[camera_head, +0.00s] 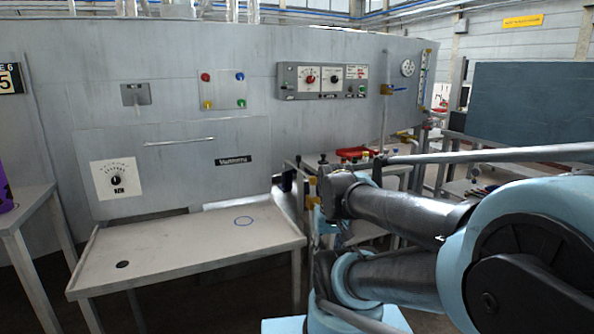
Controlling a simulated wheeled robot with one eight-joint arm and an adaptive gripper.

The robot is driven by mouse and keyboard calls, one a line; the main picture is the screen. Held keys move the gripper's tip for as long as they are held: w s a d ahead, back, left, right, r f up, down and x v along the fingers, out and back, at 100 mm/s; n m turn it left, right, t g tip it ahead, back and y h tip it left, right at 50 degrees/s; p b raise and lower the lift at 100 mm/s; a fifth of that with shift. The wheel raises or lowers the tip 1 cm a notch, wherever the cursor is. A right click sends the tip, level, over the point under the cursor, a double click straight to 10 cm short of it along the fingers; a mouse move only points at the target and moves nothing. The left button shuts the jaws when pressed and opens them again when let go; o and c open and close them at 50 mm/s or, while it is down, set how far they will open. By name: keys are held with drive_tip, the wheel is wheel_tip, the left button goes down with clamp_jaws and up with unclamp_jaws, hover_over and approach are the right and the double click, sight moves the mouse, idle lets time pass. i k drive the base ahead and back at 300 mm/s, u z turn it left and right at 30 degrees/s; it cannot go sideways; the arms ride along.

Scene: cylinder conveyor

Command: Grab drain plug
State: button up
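A small dark round spot (122,264) lies at the front left of the pale work table (185,245). I cannot tell whether it is the drain plug or an open drain hole. I make out no other thing that is clearly a drain plug. My arm (400,212) is folded at the right of the view, beyond the table's right edge, and is apart from the table top. I cannot make out my gripper's fingers.
A grey machine wall (200,130) with knobs rises behind. A purple cylinder (5,192) stands on a side table (30,209) at left. A cluttered bench (388,168) is behind my arm. The table's middle is clear.

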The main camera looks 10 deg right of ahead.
sight(323, 161)
drive_tip(key=u, duration=0.05)
drive_tip(key=k, duration=0.6)
drive_tip(key=z, duration=0.45)
drive_tip(key=i, duration=1.05)
drive_tip(key=u, duration=0.35)
drive_tip(key=i, duration=0.95)
drive_tip(key=u, duration=0.7)
